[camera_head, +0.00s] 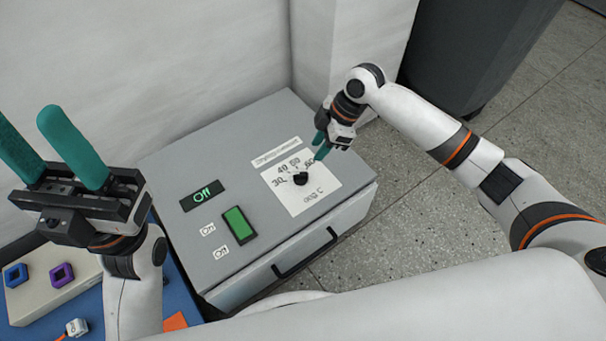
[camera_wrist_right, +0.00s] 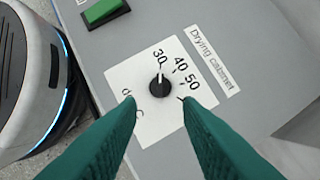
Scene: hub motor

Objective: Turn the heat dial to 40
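The black heat dial (camera_head: 300,178) sits on a white scale plate (camera_head: 313,203) on top of the grey drying cabinet (camera_head: 255,145). In the right wrist view the dial (camera_wrist_right: 160,86) has a white mark pointing up, near the 30; the 40 and 50 are further right. My right gripper (camera_head: 321,145) is over the dial area from the far right. Its teal fingers (camera_wrist_right: 158,102) are apart, with the dial showing between and just beyond the tips; I cannot see contact. My left gripper (camera_head: 24,118) is open and empty, raised at the left.
A green display reading Off (camera_head: 202,195) and a green switch (camera_head: 238,224) are left of the dial. A blue table (camera_head: 185,300) at lower left holds a beige box with blue (camera_head: 15,275) and purple (camera_head: 61,275) pieces. A wall stands behind the cabinet.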

